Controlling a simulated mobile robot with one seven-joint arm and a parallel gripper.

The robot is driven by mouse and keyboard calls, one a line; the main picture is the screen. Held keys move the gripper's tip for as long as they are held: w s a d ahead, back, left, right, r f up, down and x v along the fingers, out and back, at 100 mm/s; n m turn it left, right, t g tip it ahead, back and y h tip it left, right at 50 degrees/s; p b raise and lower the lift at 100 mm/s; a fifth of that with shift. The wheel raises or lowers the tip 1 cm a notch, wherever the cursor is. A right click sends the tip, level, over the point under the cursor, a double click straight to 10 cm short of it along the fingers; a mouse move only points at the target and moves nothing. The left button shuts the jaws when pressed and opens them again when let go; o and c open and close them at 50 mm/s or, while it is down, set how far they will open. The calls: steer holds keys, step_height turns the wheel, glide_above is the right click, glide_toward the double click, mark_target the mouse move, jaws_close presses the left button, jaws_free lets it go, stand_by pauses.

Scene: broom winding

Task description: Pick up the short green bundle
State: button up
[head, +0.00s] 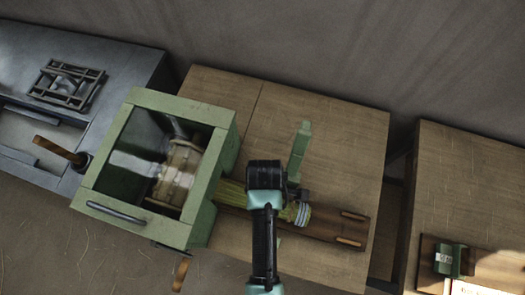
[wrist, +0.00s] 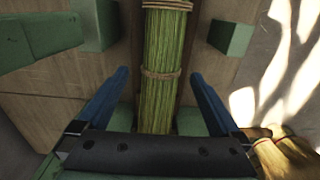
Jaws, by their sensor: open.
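A green bundle of straight bristles, tied with twine, shows in the wrist view (wrist: 162,45). It runs up the middle of the picture between the two open blue fingers of my gripper (wrist: 160,92), with a gap on each side. In the head view a green bundle (head: 232,190) lies on the wooden table, between the green-framed box and my arm. My arm covers part of it, and a grey-banded end shows to the right. My fingers are mostly hidden there. I cannot tell the bundle's full length.
The green-framed box (head: 215,150) with a dark window stands left of my arm. A green upright piece (head: 299,150) rises behind the gripper. Green blocks (wrist: 232,38) flank the bundle. A straw-coloured bundle (wrist: 288,155) is at lower right. The table's back right (head: 350,130) is clear.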

steer(key=shift+a+f+p, duration=0.2)
steer(key=shift+f+p, duration=0.1)
steer(key=shift+f, duration=2.35)
jaws_close()
steer(key=shift+r, duration=0.1)
